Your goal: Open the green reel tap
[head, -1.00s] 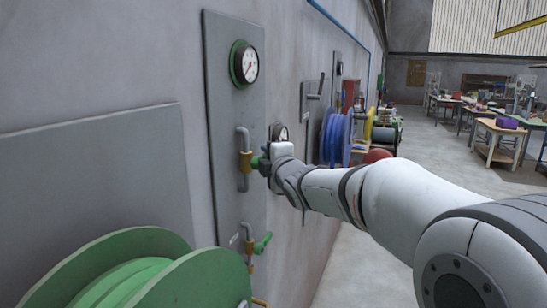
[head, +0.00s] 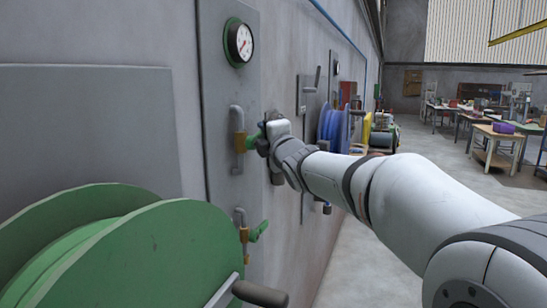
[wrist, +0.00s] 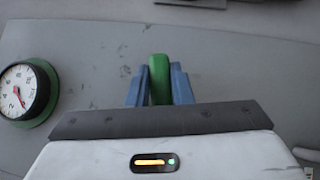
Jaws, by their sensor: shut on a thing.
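The upper tap has a brass body (head: 240,144) on a grey pipe, below the gauge on the tall wall plate. Its green lever (head: 253,139) points right, towards my gripper (head: 263,142). In the wrist view the green lever (wrist: 160,78) stands between the two blue fingers of my gripper (wrist: 159,88), which is shut on it. The tap's body is not seen in the wrist view. A second green lever (head: 259,231) sits on a lower tap, apart from my gripper. The green hose reel (head: 150,260) fills the lower left.
The gauge (head: 238,42) is above the tap and also shows in the wrist view (wrist: 25,92). The reel's crank handle (head: 260,293) sticks out at the bottom. A blue reel (head: 333,131) hangs further along the wall.

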